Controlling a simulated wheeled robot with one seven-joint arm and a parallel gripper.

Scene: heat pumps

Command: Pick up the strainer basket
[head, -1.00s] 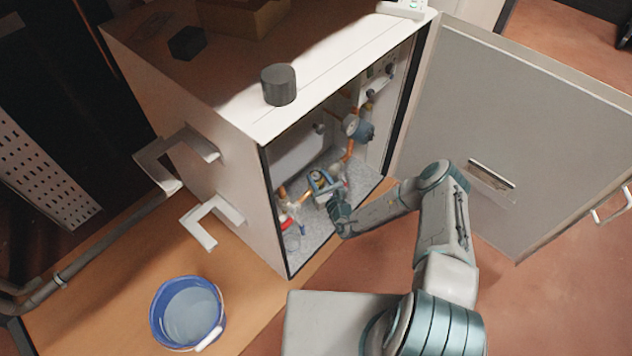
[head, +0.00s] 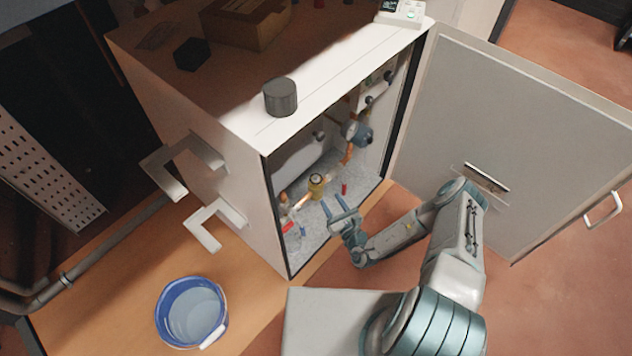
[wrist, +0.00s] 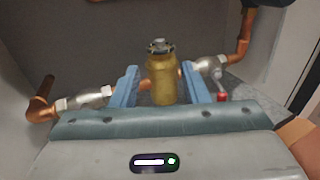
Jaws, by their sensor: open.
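A brass strainer body (head: 317,186) stands upright in the pipe run inside the open cabinet. In the wrist view the brass body (wrist: 162,84) has a grey metal piece (wrist: 159,46) at its top. I cannot tell whether this piece is the strainer basket. My gripper (head: 331,200) is at the cabinet opening, in front of and apart from the brass body, with its blue fingers pointing in. In the wrist view my gripper (wrist: 160,84) is open and empty, its fingers appearing on either side of the brass body.
Copper pipes (wrist: 38,104) and fittings flank the brass body. A small red part (head: 344,189) is to its right. The open door (head: 510,140) bounds the right side. A blue bucket (head: 191,312) stands front left. A dark cylinder (head: 280,97) sits on the cabinet top (head: 330,75).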

